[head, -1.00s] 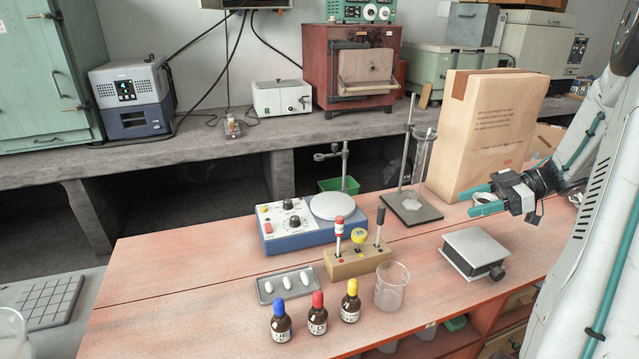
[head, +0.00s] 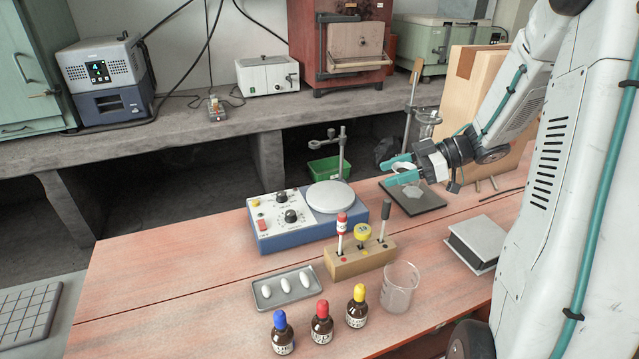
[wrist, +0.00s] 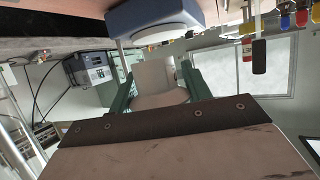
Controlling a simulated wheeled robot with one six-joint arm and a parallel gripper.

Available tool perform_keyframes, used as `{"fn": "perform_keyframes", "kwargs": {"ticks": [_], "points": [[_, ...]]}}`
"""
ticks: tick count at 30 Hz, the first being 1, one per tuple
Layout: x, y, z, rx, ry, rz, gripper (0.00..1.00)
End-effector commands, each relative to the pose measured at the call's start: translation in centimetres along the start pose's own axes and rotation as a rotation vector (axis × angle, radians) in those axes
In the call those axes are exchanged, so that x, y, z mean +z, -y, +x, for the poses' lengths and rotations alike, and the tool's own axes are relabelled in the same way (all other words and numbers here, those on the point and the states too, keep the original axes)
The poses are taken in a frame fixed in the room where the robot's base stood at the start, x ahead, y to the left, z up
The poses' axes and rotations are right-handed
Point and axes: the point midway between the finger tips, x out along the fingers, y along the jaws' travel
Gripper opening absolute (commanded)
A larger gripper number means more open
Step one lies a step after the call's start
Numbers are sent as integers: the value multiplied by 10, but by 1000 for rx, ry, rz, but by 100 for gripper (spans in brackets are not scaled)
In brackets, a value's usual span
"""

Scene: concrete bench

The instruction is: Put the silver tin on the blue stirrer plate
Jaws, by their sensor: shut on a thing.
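My gripper (head: 402,170) has teal fingers and is raised over the bench, to the right of the blue stirrer plate (head: 285,240). In the wrist view, its fingers (wrist: 160,85) are closed on a pale grey, rounded thing, which looks like the silver tin (wrist: 157,74). In the head view the tin is small and mostly hidden by the fingers. The stirrer has a blue body, a white panel with knobs, and a bare round pale top (head: 331,197). The stirrer also shows at the top of the wrist view (wrist: 125,20), apart from the tin.
A rod stands behind the stirrer's top. A wooden holder (head: 350,263) with upright tools stands in front. A dark stand base (head: 425,203) lies below my gripper.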

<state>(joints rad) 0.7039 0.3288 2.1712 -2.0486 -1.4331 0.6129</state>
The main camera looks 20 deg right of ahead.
Motion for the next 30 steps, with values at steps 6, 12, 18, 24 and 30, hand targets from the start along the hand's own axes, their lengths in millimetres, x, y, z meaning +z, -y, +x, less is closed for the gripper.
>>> {"fn": "perform_keyframes", "kwargs": {"ticks": [6, 12, 18, 24, 30], "points": [[-24, 1, 57, -6, 0, -2, 26], [-45, 1, 107, -6, 0, -3, 26], [-60, 1, 146, -5, 0, -2, 26], [-64, 0, 159, -1, 1, 1, 26], [-41, 0, 168, -2, 0, 5, 26]]}}
